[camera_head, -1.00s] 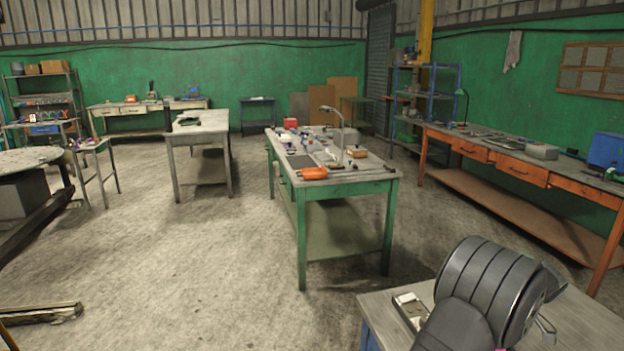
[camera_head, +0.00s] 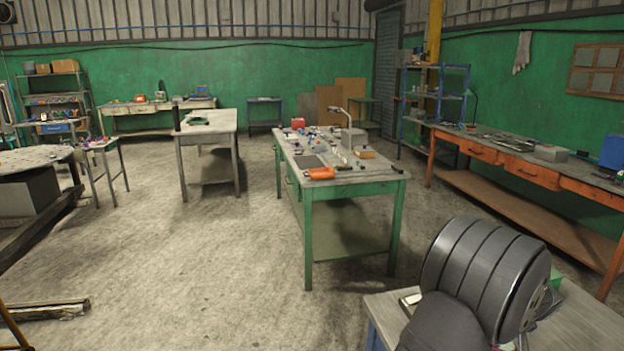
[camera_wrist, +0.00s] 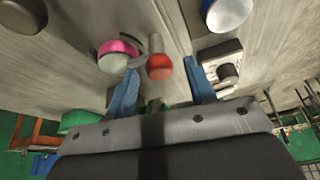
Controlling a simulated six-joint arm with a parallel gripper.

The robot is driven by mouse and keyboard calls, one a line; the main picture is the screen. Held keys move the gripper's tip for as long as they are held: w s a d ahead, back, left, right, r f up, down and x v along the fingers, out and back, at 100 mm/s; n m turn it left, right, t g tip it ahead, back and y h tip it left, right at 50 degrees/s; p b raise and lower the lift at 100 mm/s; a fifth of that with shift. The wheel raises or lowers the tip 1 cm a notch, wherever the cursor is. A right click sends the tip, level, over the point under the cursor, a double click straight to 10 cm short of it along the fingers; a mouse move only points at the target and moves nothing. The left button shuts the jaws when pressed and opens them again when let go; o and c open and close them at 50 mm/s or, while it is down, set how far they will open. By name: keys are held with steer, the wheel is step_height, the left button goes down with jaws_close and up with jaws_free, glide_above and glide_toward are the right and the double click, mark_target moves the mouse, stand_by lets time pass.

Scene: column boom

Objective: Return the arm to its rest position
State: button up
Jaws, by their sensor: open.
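My gripper (camera_wrist: 160,67) shows in the wrist view, its two blue fingers spread apart with nothing held between them. A grey peg-like piece with a red end (camera_wrist: 159,66) appears beyond the gap; I cannot tell its distance from the fingers. A pink and white round piece (camera_wrist: 118,55) is by the left finger, and a grey block-like part (camera_wrist: 222,65) is by the right finger. In the head view my dark grey arm fills the lower right, over a near bench (camera_head: 580,320); it hides my gripper and part of that bench.
A green table (camera_head: 352,188) with tools stands ahead, an orange workbench (camera_head: 515,168) at right, and a pale table (camera_head: 208,125) farther left. Open floor (camera_head: 200,260) lies left of the green table.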

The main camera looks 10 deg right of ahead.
steer(key=shift+a+m+g+h, duration=0.1)
steer(key=shift+m+g+h, duration=0.35)
steer(key=shift+m, duration=1.05)
steer(key=shift+a+m+g+h, duration=0.15)
steer(key=shift+m+h, duration=0.5)
steer(key=shift+m, duration=0.85)
steer(key=shift+d, duration=0.1)
